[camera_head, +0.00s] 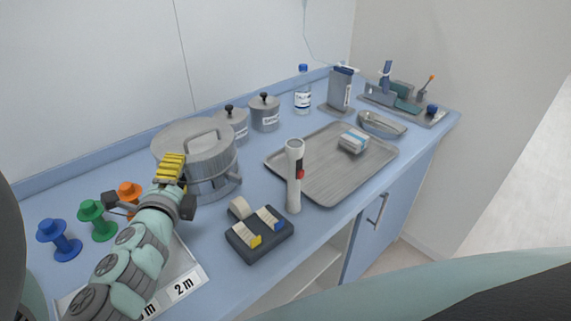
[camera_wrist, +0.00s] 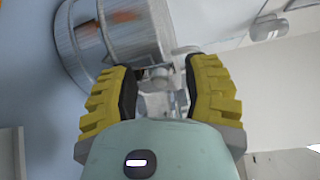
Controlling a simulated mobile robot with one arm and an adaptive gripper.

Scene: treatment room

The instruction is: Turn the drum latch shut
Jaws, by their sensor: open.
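The grey metal drum (camera_head: 215,172) stands on the blue counter at left centre, with a handle on its lid. In the wrist view the drum (camera_wrist: 88,42) fills the upper left. A small metal fitting (camera_wrist: 158,74) on its side, which looks like the latch, shows between my fingers. My gripper (camera_head: 171,164) is open at the drum's near left side, its yellow fingers (camera_wrist: 160,70) on either side of that fitting. I cannot tell whether they touch it. In the head view my gripper hides that part of the drum.
A black holder with rolls (camera_head: 260,238) and a white torch (camera_head: 294,178) stand right of the drum. Blue (camera_head: 58,240), green (camera_head: 97,220) and orange (camera_head: 130,194) knobbed pieces stand left of my arm. A metal tray (camera_head: 330,180) lies farther right. Two lidded canisters (camera_head: 265,113) stand behind.

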